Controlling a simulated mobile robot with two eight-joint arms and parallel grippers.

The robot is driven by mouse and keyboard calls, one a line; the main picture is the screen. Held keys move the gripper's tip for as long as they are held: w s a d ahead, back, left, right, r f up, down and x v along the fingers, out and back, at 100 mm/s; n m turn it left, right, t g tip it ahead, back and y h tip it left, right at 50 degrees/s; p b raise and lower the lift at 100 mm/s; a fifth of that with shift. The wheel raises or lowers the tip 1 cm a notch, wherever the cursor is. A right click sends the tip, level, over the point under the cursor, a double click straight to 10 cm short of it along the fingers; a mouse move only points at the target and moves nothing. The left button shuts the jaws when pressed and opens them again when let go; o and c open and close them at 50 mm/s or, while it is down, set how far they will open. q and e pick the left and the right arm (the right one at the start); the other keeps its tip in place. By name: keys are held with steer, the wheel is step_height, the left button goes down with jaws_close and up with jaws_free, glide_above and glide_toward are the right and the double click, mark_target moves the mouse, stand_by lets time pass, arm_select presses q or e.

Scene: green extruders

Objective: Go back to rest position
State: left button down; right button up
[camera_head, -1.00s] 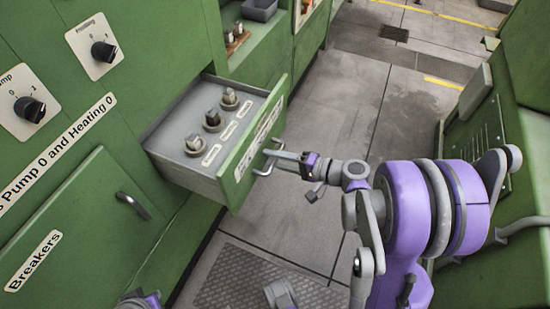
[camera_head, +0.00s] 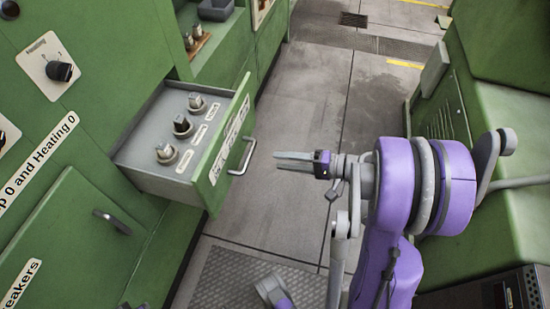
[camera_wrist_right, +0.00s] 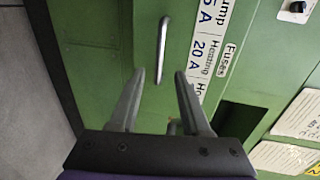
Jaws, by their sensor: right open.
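My right gripper (camera_head: 280,160) is open and empty, a little to the right of the drawer handle (camera_head: 243,156) in the head view. In the right wrist view its two fingers (camera_wrist_right: 160,80) stand apart, with the handle (camera_wrist_right: 162,50) beyond them and nothing between them. The drawer (camera_head: 150,185) is pulled out of the green cabinet and holds several fuses (camera_head: 183,125) on its grey top. A small purple and grey arm part of mine shows at the bottom edge; my left gripper is not seen.
Green cabinet fronts (camera_head: 75,120) with knobs and a breaker door (camera_head: 70,240) line the left. A green machine (camera_head: 500,110) stands at the right, near my right arm. Grey tiled floor (camera_head: 320,80) lies clear between them.

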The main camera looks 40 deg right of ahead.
stand_by(0.5)
steer(key=s+a+f+n+g+h, duration=0.25)
steer(key=a+f+g, duration=0.3)
steer(key=a, duration=0.45)
steer(key=s+a+r+n+g+h, duration=0.2)
steer(key=s+n+h, duration=0.5)
steer(key=s+n, duration=0.1)
arm_select(q)
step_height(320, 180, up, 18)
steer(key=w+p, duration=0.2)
steer(key=p, duration=1.3)
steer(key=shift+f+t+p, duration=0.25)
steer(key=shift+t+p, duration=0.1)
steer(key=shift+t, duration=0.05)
arm_select(e)
step_height(320, 180, up, 17)
steer(key=w, duration=0.2)
steer(key=shift+w+d+t, duration=0.15)
steer(key=shift+w+t, duration=0.15)
steer(key=shift+t, duration=0.05)
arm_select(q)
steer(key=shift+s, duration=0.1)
arm_select(e)
steer(key=shift+s, duration=0.15)
